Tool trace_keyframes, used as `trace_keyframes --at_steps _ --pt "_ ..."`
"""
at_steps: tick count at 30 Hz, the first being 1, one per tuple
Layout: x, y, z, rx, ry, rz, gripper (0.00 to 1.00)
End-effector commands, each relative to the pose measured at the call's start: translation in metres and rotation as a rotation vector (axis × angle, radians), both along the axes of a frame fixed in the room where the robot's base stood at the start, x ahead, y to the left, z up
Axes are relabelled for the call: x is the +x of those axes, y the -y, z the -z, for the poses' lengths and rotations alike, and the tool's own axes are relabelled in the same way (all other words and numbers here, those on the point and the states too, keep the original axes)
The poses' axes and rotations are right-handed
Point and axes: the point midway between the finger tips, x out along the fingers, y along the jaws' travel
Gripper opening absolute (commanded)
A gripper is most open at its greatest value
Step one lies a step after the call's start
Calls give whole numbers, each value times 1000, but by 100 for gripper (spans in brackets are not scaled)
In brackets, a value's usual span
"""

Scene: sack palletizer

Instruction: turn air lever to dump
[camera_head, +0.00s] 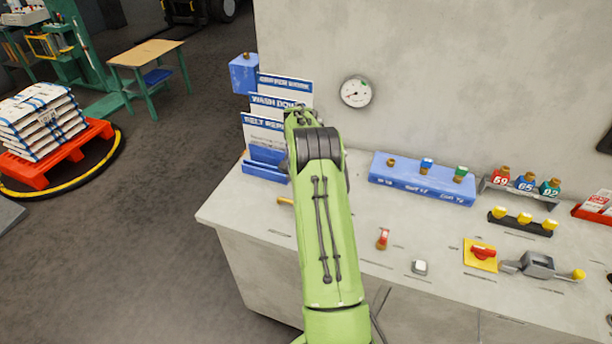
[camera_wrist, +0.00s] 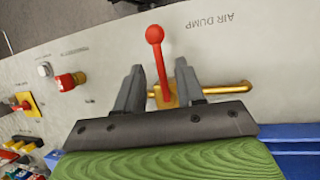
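The air lever (camera_wrist: 159,55) is a red handle with a round red knob, standing on a brass valve with a brass pipe (camera_wrist: 225,88). The words AIR DUMP are printed on the pale panel to its right in the wrist view. My gripper (camera_wrist: 158,68) is open, with one grey finger on each side of the red handle. Gaps show between the fingers and the handle. In the head view my green arm hides the gripper and the lever. Only a brass end (camera_head: 286,201) shows left of the arm.
A red-topped fitting (camera_head: 382,240) and a grey button (camera_head: 419,267) sit on the counter (camera_head: 400,258) right of my arm. Further right are a yellow-plated red switch (camera_head: 482,253) and a grey latch (camera_head: 538,264). A blue card holder (camera_head: 265,172) stands behind.

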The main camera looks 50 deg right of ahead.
Motion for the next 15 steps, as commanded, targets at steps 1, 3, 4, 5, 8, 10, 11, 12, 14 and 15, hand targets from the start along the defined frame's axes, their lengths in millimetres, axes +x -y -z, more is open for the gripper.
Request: trace_keyframes --at_steps 1,3,4,5,8,10,11,12,14,15 --pt "6 4 -14 -4 4 -1 38" --pt "12 10 -32 -5 4 0 38" --pt "14 12 -38 -4 4 0 38" --pt "16 14 -45 -4 4 -1 38" --pt "22 19 -63 -3 3 0 38" --pt "26 22 -75 -2 1 -1 38" --pt "27 24 -79 -1 1 -1 38" --pt "29 25 -85 0 2 1 38" --pt "32 28 -93 0 2 -1 38" --pt "33 29 -99 -2 0 -2 38"
